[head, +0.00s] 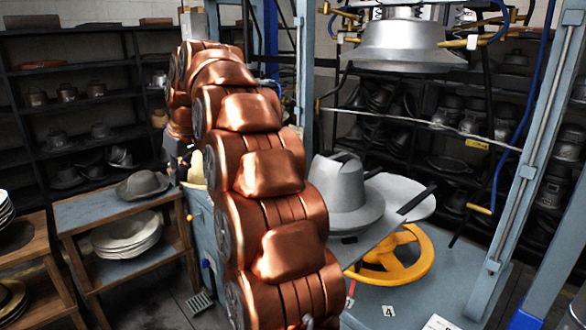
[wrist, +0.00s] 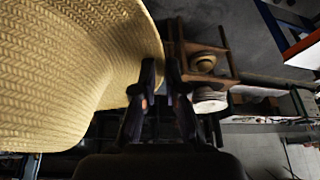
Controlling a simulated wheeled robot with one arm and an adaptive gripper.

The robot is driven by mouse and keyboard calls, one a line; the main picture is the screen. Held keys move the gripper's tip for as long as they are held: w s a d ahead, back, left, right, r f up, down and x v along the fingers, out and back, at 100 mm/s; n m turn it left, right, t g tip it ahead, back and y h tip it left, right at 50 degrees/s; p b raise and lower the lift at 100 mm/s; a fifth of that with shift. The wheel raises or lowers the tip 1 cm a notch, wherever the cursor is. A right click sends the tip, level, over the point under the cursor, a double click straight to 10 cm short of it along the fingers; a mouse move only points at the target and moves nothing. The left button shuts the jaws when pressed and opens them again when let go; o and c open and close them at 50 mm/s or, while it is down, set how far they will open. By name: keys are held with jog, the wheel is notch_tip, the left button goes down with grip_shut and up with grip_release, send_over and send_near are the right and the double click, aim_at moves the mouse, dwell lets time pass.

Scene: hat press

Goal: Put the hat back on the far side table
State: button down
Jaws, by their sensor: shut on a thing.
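A woven straw hat (wrist: 75,60) fills the left of the wrist view. My gripper (wrist: 166,68) is shut on the edge of its brim. In the head view my copper arm hides the gripper, and I cannot tell whether the pale patch behind the arm is the hat. A wooden side table (head: 88,212) with a grey top stands left of the arm. A dark grey hat (head: 143,184) lies on it, and a stack of white hats (head: 127,234) is on its lower shelf. I cannot tell for sure whether this is the far side table.
Another wooden table (head: 38,238) with stacked hats is at the left edge. The press has a silver upper form (head: 402,45), a grey hat form (head: 345,197) and a yellow wheel (head: 395,255). Dark shelves (head: 75,85) line the back. The wrist view shows a wooden stand (wrist: 178,45) with hats.

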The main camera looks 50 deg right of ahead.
jog(key=s+d+r, duration=0.4)
jog(key=d, duration=0.1)
jog(key=shift+s+r, duration=0.25)
jog(key=shift+r, duration=0.1)
jog(key=s+d+f+m+b, duration=0.1)
jog(key=s+d, duration=0.4)
jog(key=s, duration=0.3)
jog(key=s+d+f+m+h+b, duration=0.1)
jog(key=s+d, duration=0.5)
jog(key=s, duration=0.3)
jog(key=shift+m, duration=0.3)
jog(key=w+a+r, duration=0.1)
jog(key=a+r, duration=0.1)
jog(key=a, duration=1.1)
jog(key=w+a+r, duration=0.2)
jog(key=a+r, duration=0.1)
jog(key=a, duration=0.9)
jog(key=shift+a+r, duration=0.35)
jog(key=shift+w, duration=0.1)
